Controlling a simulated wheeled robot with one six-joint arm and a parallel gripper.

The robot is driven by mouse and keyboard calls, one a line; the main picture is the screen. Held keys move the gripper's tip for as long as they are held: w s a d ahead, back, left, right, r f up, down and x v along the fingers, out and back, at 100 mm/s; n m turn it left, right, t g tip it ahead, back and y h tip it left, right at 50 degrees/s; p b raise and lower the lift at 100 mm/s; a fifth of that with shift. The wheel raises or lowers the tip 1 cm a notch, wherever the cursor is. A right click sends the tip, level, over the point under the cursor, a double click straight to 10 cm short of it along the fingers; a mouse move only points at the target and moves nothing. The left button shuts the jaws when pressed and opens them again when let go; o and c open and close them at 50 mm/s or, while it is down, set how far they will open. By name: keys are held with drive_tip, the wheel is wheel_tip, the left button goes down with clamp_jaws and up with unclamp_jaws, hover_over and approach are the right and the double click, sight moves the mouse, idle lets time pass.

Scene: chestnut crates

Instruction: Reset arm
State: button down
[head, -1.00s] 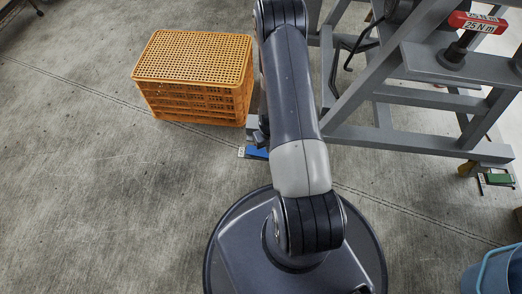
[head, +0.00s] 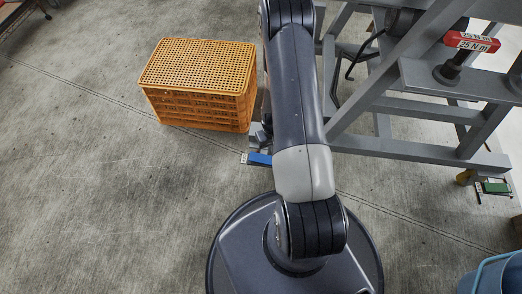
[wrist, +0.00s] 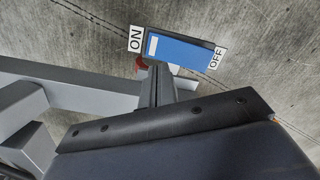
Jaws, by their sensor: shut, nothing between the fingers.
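My gripper (wrist: 158,80) shows in the wrist view as closed dark grey fingers, with its dark body along the bottom. The fingertips are just beside a blue rocker switch (wrist: 182,51) with ON and OFF labels and a red part at its ON end. I cannot tell whether they touch. The blue switch also shows in the head view (head: 259,159), low beside the grey frame. In the head view my arm runs up the middle and out of the top edge, and its links hide part of the scene.
An orange slatted crate (head: 198,85) stands on the concrete floor left of my arm. A grey metal frame (head: 410,148) with a red 25 N m tag (head: 472,42) fills the right. A green switch (head: 495,188) and a blue bucket (head: 492,275) are at far right.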

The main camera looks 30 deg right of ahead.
sight(271, 160)
drive_tip(key=shift+f, duration=0.1)
drive_tip(key=shift+f+b, duration=2.25)
drive_tip(key=shift+f, duration=1.25)
drive_tip(key=shift+r, duration=0.15)
wheel_tip(271, 160, up, 9)
drive_tip(key=p, duration=0.7)
drive_tip(key=shift+s, duration=0.1)
